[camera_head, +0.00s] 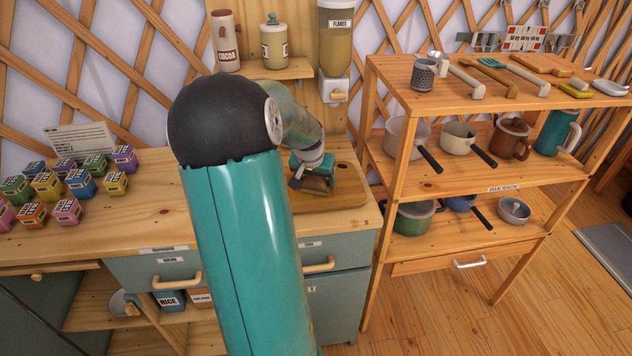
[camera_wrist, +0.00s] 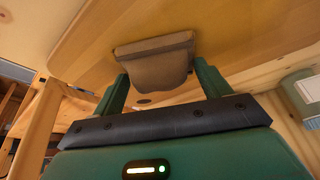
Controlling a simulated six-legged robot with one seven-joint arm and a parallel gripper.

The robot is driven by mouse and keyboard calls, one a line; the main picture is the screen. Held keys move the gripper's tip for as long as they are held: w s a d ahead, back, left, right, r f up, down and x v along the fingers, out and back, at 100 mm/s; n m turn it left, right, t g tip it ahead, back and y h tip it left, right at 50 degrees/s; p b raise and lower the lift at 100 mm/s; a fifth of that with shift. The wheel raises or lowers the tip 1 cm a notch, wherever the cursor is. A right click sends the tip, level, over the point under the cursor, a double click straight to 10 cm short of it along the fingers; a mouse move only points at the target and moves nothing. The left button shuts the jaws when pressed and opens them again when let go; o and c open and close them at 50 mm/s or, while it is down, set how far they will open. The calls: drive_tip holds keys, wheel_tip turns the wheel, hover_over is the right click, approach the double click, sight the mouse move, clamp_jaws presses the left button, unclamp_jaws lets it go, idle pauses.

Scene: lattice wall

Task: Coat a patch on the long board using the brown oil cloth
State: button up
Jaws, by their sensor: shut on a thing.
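The brown oil cloth (camera_head: 317,186) is a folded pad held in my gripper (camera_head: 312,168) over the wooden board. The board (camera_head: 350,197) lies flat at the right end of the counter, and my arm hides its left part. In the wrist view, the cloth (camera_wrist: 155,62) sits between the two green fingers of my gripper (camera_wrist: 160,82), close against the face of the board (camera_wrist: 240,30). I cannot tell whether it is touching or just off the board. Any coated patch under the cloth is hidden.
Several small labelled boxes (camera_head: 80,182) and a card (camera_head: 80,138) stand on the left of the counter. A cocoa canister (camera_head: 226,45), a jar (camera_head: 273,45) and a flakes dispenser (camera_head: 335,40) are behind the arm. A pan rack (camera_head: 460,180) with pots and utensils stands right.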

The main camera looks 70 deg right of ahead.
drive_tip(key=shift+w+d, duration=0.6)
drive_tip(key=shift+d, duration=0.55)
drive_tip(key=shift+w+d, duration=0.55)
drive_tip(key=shift+d, duration=0.55)
drive_tip(key=shift+w+d, duration=0.6)
drive_tip(key=shift+d, duration=0.55)
drive_tip(key=shift+r, duration=0.1)
drive_tip(key=shift+r, duration=2.95)
drive_tip(key=shift+r, duration=1.5)
drive_tip(key=shift+a, duration=0.15)
